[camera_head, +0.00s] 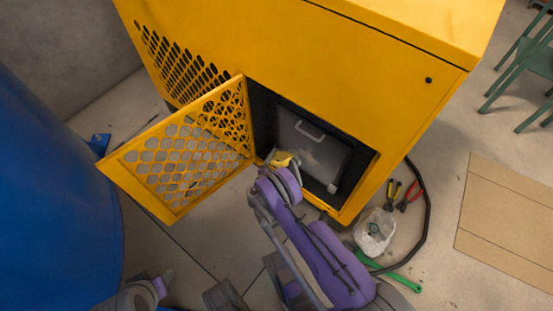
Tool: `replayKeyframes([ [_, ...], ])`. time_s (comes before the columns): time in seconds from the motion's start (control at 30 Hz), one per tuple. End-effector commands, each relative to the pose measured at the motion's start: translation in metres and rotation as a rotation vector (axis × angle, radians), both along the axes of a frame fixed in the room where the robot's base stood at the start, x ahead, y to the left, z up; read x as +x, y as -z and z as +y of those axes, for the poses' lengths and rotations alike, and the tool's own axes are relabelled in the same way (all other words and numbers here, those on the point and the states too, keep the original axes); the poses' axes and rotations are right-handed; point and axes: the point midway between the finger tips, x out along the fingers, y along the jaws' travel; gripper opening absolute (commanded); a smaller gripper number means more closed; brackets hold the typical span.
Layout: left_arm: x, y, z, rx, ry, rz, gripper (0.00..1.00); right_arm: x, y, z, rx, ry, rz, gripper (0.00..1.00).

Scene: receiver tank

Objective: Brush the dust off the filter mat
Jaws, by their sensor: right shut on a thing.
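The filter mat (318,150) is a grey panel with a light handle, set inside the dark opening in the front of the yellow cabinet (340,60). Its lower left part is hidden behind my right gripper. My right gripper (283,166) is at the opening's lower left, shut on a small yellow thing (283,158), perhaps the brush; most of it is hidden. I cannot tell whether it touches the mat. Part of my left gripper (158,284) shows low at the left, away from the cabinet; its jaws are unclear.
The perforated yellow door (190,150) stands open left of the opening. A blue tank (50,200) fills the left. On the floor at right lie pliers (412,193), a whitish lump (375,232), a green-handled tool (390,270), a dark hose (429,205) and flat cardboard (510,220).

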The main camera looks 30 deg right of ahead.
Motion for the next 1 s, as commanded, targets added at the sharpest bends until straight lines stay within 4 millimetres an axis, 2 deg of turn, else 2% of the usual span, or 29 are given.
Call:
replayKeyframes([
  [0.63,0.000,0.001,0.000,0.000,0.000,0.000,0.50,0.003,0.000,-0.010,0.000,0.001,0.000,0.00],
  [1.0,0.000,-0.002,0.000,0.000,0.000,0.000,0.50,-0.024,0.000,-0.019,0.000,0.000,0.000,0.00],
])
